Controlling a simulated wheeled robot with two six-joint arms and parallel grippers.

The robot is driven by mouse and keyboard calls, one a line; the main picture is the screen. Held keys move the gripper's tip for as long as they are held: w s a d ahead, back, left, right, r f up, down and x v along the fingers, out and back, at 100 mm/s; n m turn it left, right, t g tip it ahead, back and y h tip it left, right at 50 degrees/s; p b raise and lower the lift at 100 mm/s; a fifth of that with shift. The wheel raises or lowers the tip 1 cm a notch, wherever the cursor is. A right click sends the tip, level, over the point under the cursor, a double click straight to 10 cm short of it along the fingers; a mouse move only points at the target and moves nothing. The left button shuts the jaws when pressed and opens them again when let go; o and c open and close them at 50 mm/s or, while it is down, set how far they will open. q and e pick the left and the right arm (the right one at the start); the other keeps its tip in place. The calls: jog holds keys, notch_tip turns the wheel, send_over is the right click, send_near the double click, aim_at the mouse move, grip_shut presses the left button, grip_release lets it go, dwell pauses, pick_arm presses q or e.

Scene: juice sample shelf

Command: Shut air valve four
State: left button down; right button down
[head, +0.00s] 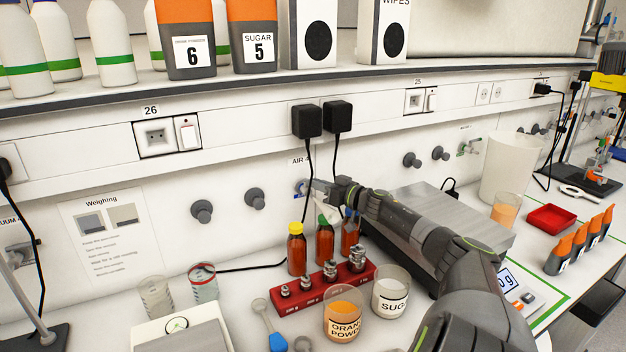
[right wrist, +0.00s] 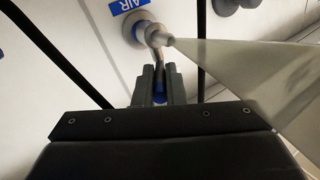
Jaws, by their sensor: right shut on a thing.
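An air valve (head: 300,187) sits on the back wall below a label that reads "AIR" (head: 298,161); its number is hidden by a cable and adapter. In the right wrist view the valve (right wrist: 142,32) is a grey round fitting with a nozzle, just below a blue "AIR" label (right wrist: 128,5). My right gripper (head: 318,188) is at the valve. My left gripper is not in view.
Sauce bottles (head: 297,250) and a red weight block (head: 322,290) stand below my right arm. Beakers of orange powder (head: 343,322) and sugar (head: 390,295) are nearby. Black cables hang from two adapters (head: 307,121) beside the valve. A grey metal box (head: 460,215) stands right of the arm.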

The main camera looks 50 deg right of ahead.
jog(key=shift+d+n+y+b, duration=0.2)
jog(key=shift+n+y+b, duration=0.1)
jog(key=shift+b, duration=0.05)
jog(key=shift+y+b, duration=0.3)
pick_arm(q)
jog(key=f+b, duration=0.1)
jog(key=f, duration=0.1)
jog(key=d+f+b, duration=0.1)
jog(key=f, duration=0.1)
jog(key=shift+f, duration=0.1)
pick_arm(e)
jog(key=shift+d+n+y, duration=0.35)
jog(key=shift+n+y, duration=0.55)
jog(key=shift+y, duration=0.2)
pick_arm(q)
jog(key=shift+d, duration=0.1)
pick_arm(e)
jog(key=shift+r, duration=0.1)
jog(key=c, duration=1.5)
grip_release()
